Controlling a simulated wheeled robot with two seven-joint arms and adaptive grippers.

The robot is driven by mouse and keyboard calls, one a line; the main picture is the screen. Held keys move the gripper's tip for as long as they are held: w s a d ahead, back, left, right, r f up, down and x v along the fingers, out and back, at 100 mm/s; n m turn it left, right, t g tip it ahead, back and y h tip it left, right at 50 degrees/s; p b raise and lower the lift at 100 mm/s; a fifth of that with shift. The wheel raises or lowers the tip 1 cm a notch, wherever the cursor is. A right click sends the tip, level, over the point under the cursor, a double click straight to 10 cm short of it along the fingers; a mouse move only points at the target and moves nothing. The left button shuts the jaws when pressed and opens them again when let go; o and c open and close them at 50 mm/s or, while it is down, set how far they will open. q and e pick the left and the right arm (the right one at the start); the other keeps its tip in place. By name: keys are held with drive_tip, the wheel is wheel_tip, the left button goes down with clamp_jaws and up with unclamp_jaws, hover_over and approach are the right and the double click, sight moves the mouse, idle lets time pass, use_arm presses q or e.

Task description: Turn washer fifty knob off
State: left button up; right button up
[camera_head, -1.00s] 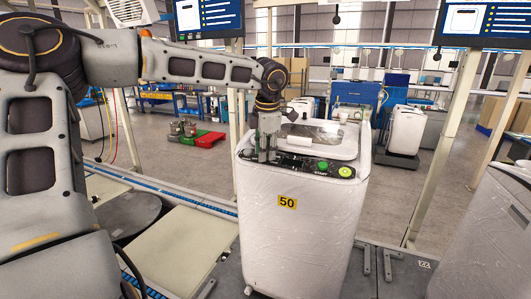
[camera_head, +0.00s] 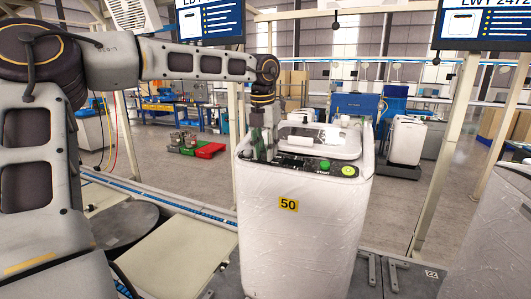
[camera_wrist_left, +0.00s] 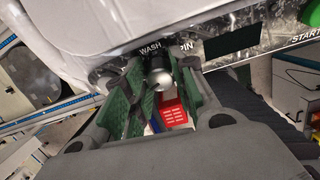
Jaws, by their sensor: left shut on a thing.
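My left gripper (camera_head: 264,151) is at the left end of this panel. In the left wrist view a dark round knob with a metallic face (camera_wrist_left: 160,73) sits between the green-padded fingers (camera_wrist_left: 158,88), by the labels "WASH" and "SPIN". The fingers are shut on this knob. My right gripper is not in view.
A second white wrapped washer (camera_head: 490,235) stands at the right edge. A conveyor with a blue edge (camera_head: 190,206) runs behind at the left. Monitors hang above, and upright posts (camera_head: 447,150) stand behind. Open floor lies beyond the line.

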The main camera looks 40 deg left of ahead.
use_arm(q)
drive_tip(key=shift+n, duration=0.5)
drive_tip(key=o, duration=0.8)
drive_tip(key=shift+c, duration=0.2)
wheel_tip(320, 180, up, 12)
drive_tip(key=s, duration=0.1)
drive_tip(key=shift+s+d, duration=0.3)
drive_tip(key=shift+s, duration=0.1)
drive_tip(key=shift+f, duration=0.15)
idle(0.4)
